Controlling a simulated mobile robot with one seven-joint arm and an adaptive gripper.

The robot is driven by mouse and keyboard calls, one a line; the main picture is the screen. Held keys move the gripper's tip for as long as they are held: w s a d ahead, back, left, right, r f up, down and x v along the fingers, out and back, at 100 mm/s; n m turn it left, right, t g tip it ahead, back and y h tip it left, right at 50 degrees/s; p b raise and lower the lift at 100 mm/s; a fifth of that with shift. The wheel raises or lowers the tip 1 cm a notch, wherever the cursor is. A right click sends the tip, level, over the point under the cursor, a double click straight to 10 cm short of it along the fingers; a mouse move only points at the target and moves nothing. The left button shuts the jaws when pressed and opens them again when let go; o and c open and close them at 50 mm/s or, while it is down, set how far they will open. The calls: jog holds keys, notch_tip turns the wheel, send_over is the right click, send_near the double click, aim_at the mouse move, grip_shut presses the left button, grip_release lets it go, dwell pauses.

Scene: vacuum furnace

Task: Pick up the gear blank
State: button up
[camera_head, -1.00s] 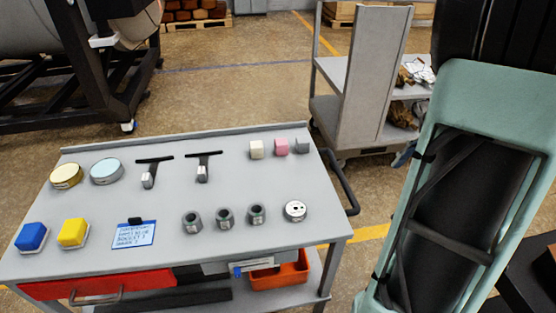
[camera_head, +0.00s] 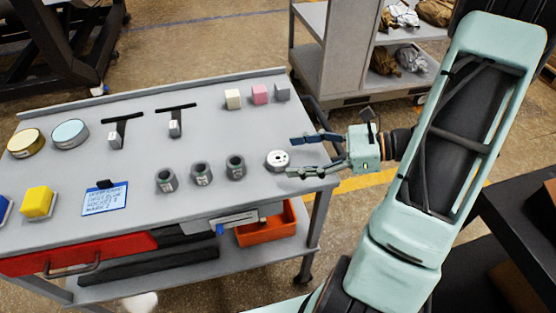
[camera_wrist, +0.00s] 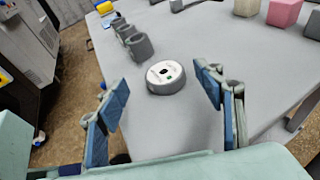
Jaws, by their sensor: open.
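The gear blank is most likely the round white-topped disc (camera_head: 277,160) near the right edge of the grey cart top. It lies flat, with a hole in its centre and small marks on its top. In the wrist view the disc (camera_wrist: 165,77) sits ahead of and between my fingers. My gripper (camera_head: 300,155) reaches in from the right, with its fingertips just beside the disc. The fingers are spread open and empty; in the wrist view my gripper (camera_wrist: 165,100) shows one blue-padded finger on each side.
Several grey hollow cylinders (camera_head: 201,173) stand in a row left of the disc. Small cubes (camera_head: 260,94), T-shaped tools (camera_head: 175,120), round tins (camera_head: 70,134), a yellow block (camera_head: 38,202) and a blue-written card (camera_head: 104,198) share the cart top (camera_head: 130,165). A shelf trolley (camera_head: 345,50) stands behind.

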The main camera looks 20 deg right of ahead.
aim_at(282, 158)
jog(key=shift+f+b+x, duration=0.2)
jog(key=shift+x, duration=1.2)
jog(key=shift+f+b+x, duration=0.15)
jog(key=shift+f+x, duration=0.1)
jog(key=shift+x, duration=1.1)
jog(key=shift+d, duration=0.2)
jog(key=shift+c, duration=0.3)
jog(key=c, duration=1.6)
